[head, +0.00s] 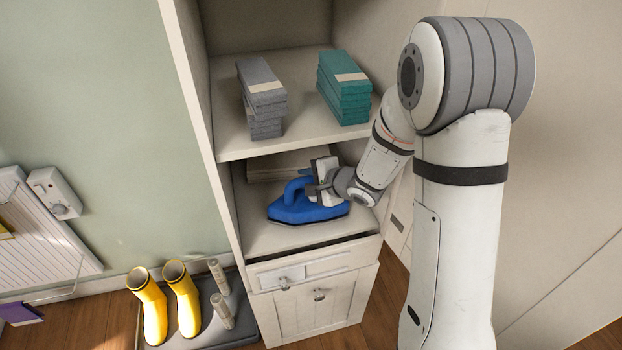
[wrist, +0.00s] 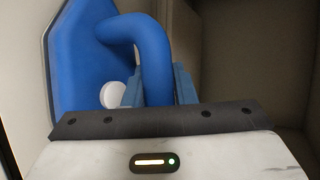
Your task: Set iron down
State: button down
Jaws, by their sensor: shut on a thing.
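The blue iron (head: 306,211) is in the lower open compartment of the cabinet, lying flat just at the shelf (head: 262,240). I cannot tell whether it touches the shelf. My gripper (head: 313,188) reaches in from the right and is shut on the iron by its handle. In the wrist view the iron (wrist: 80,60) and its curved blue handle fill the upper left, with a round white dial beside the handle. The fingertips are mostly hidden behind the gripper body and handle.
Grey folded cloths (head: 262,95) and teal folded cloths (head: 344,88) are stacked on the shelf above. A drawer (head: 300,272) and door are below. Yellow boots (head: 165,300) stand on a grey tray (head: 238,320) on the floor at left. The cabinet's left side panel (head: 190,80) stands close to the iron.

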jog(key=c, duration=1.2)
grip_release()
jog(key=shift+s+d+r, duration=0.15)
jog(key=shift+r, duration=0.05)
jog(key=p+v, duration=0.3)
jog(key=v, duration=0.8)
jog(key=shift+s+d+r, duration=0.1)
jog(key=shift+s+r, duration=0.05)
jog(key=shift+s, duration=0.1)
jog(key=shift+s, duration=0.1)
